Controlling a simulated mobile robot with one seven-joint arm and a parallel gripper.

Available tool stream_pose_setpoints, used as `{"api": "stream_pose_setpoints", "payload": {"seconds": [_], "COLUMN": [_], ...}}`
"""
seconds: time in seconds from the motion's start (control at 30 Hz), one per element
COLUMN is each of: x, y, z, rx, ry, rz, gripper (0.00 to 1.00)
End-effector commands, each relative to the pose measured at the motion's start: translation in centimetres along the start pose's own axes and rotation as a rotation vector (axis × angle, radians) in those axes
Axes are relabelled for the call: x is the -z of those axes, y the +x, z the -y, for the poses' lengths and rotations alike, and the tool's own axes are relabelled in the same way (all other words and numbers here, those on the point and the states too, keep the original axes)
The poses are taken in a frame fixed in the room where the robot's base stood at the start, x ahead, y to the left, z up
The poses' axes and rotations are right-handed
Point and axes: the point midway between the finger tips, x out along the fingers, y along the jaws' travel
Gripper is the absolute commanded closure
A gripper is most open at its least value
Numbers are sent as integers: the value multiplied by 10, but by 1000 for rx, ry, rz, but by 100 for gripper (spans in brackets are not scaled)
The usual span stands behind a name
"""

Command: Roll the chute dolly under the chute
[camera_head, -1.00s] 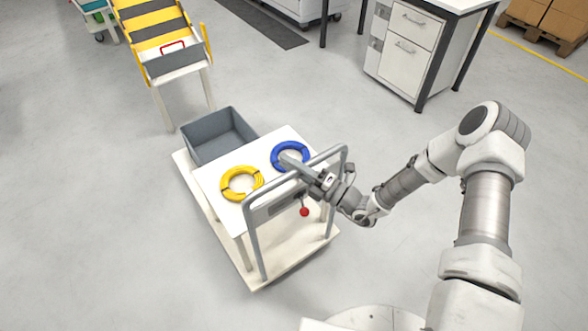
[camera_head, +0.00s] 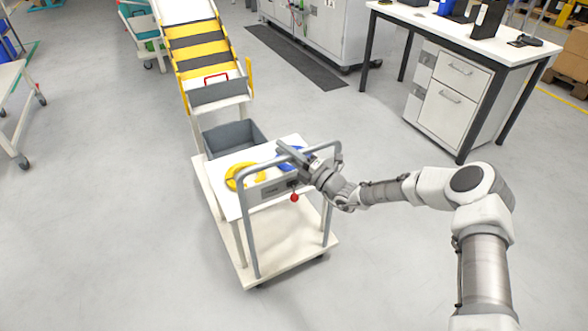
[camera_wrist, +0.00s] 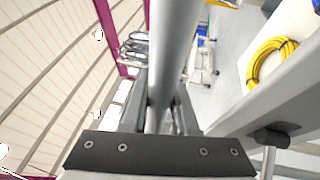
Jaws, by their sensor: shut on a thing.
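The chute dolly (camera_head: 290,268) is a cream cart with a raised white top, a low deck and a grey push handle on the near side. My gripper (camera_head: 297,158) is shut on the handle's top bar, and the grey bar runs between the fingers in the wrist view (camera_wrist: 160,100). A yellow cable coil (camera_head: 238,180) and a blue coil, partly hidden by my gripper, lie on the top. A grey bin (camera_head: 235,137) stands at the dolly's far end. The chute (camera_head: 200,50), yellow and dark striped, slopes down to a grey end plate just beyond the bin.
A white desk with drawers (camera_head: 450,95) stands at the right. A grey cabinet (camera_head: 310,35) and a dark floor mat (camera_head: 295,58) are at the back. A cart (camera_head: 10,110) stands at the far left. The floor around the dolly is clear.

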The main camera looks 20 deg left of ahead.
Motion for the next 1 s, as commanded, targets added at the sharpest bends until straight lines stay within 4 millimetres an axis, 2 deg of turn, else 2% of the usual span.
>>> {"api": "stream_pose_setpoints", "payload": {"seconds": [0.1,0.3,0.7,0.73,0.87,0.9,1.0], "x": [-5,-10,-12,-12,-11,-11,-11], "y": [13,24,27,27,26,26,26], "z": [5,6,4,4,5,5,5], "rx": [-2,-1,-1,-1,0,0,0], "ry": [-2,-1,-1,-1,-1,-1,0], "rz": [0,0,2,2,1,1,0], "gripper": [100,100,100,69,46,43,43]}}
